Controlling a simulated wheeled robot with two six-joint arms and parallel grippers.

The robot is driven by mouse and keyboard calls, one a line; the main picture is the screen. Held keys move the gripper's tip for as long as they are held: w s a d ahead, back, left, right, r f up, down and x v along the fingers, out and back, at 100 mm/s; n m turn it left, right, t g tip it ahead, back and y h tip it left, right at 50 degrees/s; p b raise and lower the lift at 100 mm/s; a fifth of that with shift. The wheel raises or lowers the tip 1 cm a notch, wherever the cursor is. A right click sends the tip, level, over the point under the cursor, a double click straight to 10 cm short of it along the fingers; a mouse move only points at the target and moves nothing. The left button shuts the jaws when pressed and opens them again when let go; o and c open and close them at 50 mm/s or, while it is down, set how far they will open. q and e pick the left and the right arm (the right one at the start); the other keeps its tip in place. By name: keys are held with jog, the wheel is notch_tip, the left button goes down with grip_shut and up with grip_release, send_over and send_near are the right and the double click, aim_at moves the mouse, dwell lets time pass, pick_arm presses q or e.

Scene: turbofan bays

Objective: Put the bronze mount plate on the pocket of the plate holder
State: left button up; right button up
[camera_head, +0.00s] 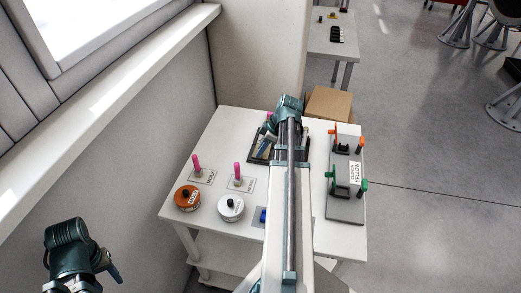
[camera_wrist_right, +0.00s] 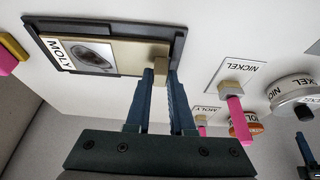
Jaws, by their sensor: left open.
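The bronze mount plate (camera_wrist_right: 129,51) has a dark oval patch, a MOLY label and a raised tan tab at one end. It lies within the outline of the dark plate holder (camera_wrist_right: 109,28) in the right wrist view; I cannot tell whether it rests fully on the pocket floor. My right gripper (camera_wrist_right: 161,76) has its fingers on both sides of the tab and looks shut on it. In the head view the holder (camera_head: 256,157) is partly hidden by my right arm. My left gripper (camera_head: 109,266) is open, low at the left, away from the table.
The white table (camera_head: 225,125) also bears pink-handled tools (camera_head: 197,164), an orange tin (camera_head: 187,198), a white tin (camera_head: 231,207) and a grey fixture (camera_head: 345,208) with green and orange knobs. A cardboard box (camera_head: 328,104) stands behind. A wall is at the left.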

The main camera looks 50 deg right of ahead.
jog(key=o, duration=0.5)
jog(key=shift+c, duration=0.2)
jog(key=shift+r, duration=0.1)
jog(key=p+v, duration=1.1)
jog(key=v, duration=0.1)
